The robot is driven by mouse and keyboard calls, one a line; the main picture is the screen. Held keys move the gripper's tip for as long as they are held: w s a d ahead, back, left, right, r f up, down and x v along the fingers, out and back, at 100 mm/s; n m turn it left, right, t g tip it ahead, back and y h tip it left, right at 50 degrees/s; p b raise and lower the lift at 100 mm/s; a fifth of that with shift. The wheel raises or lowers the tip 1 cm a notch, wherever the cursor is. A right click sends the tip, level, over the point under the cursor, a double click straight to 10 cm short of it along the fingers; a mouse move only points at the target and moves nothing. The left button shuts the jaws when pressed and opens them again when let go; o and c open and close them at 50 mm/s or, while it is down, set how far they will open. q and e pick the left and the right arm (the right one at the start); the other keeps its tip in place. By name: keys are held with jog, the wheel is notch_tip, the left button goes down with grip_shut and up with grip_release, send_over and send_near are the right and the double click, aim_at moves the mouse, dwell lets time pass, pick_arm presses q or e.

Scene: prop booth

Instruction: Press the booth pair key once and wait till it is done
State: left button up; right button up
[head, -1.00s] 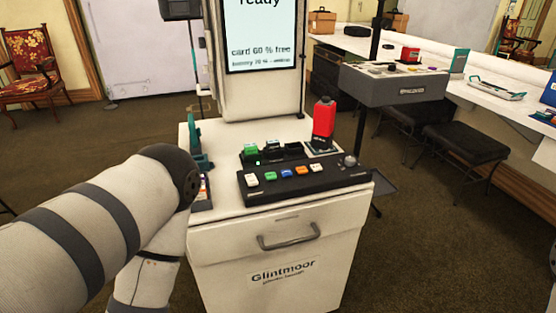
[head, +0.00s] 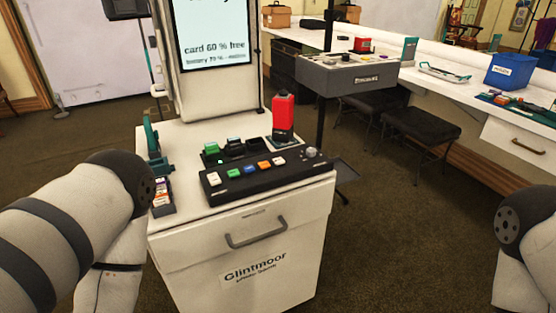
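A black key panel (head: 275,182) lies on top of a white cabinet labelled Glintmoor (head: 300,213). It bears a row of keys: a white key (head: 218,180) at the left, a green key (head: 234,174), a blue key (head: 249,169), an orange key (head: 264,165) and another white key (head: 279,161). A knob (head: 311,153) is at its right end. Key labels are too small to read, so I cannot tell which is the pair key. A screen (head: 212,30) behind reads "card 60 % free". Both my arms show at the sides, but neither gripper is in view.
A red device (head: 283,118) stands behind the panel, beside slots holding a green-topped item (head: 211,149). A teal stand (head: 152,137) is at the cabinet's left. A grey box (head: 345,80) with controls stands at right. Black stools (head: 420,122) are under the counter.

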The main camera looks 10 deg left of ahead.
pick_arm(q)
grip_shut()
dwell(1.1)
